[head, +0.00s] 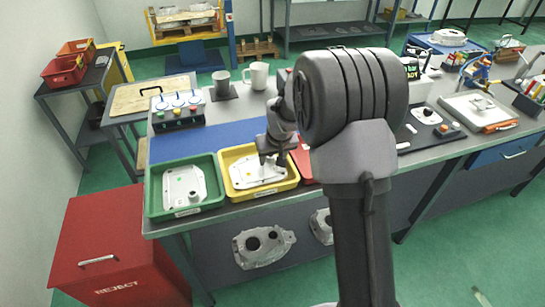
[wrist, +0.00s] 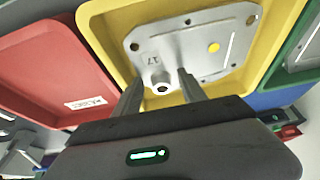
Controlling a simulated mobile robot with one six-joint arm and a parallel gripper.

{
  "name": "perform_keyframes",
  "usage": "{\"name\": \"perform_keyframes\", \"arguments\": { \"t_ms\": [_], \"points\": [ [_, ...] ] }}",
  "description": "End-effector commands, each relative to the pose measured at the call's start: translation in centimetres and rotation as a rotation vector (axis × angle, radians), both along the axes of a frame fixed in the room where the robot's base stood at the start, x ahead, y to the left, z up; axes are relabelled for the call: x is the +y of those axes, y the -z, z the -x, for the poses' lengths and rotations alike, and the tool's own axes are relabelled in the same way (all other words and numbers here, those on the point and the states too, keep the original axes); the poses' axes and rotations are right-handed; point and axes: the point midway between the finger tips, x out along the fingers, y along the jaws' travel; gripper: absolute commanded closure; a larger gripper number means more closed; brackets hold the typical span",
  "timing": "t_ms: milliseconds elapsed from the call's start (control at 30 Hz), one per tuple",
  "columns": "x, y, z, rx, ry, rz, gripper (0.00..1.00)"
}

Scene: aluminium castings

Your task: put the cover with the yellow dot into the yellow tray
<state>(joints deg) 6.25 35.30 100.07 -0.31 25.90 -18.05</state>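The cover with the yellow dot (wrist: 205,55) lies in the yellow tray (wrist: 262,62), plate flat, with its boss towards my gripper. In the head view the grey cover (head: 245,177) is in the yellow tray (head: 227,155), partly hidden by my gripper (head: 269,160). In the wrist view my gripper (wrist: 161,76) is open, its two fingers spread either side of the boss with a visible gap. The fingertips are close to the cover; whether they touch it I cannot tell.
A green tray (head: 152,188) holding another cover (head: 184,187) stands to the left in the head view. A red tray (head: 302,160) is to the right, mostly hidden by my arm. A switch box (head: 177,112) and mugs (head: 258,76) stand behind. A red reject bin (head: 110,250) is at front left.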

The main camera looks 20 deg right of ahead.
Motion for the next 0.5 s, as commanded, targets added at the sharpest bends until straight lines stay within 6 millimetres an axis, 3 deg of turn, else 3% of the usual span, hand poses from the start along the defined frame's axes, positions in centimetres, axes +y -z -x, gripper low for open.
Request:
{"name": "perform_keyframes", "arguments": {
  "t_ms": [167, 500],
  "points": [
    [0.0, -1.1, 0.2, -0.002, 0.000, 0.000, 0.51],
    [0.0, -9.6, 3.6, -0.003, 0.000, 0.001, 0.51]
  ]
}}
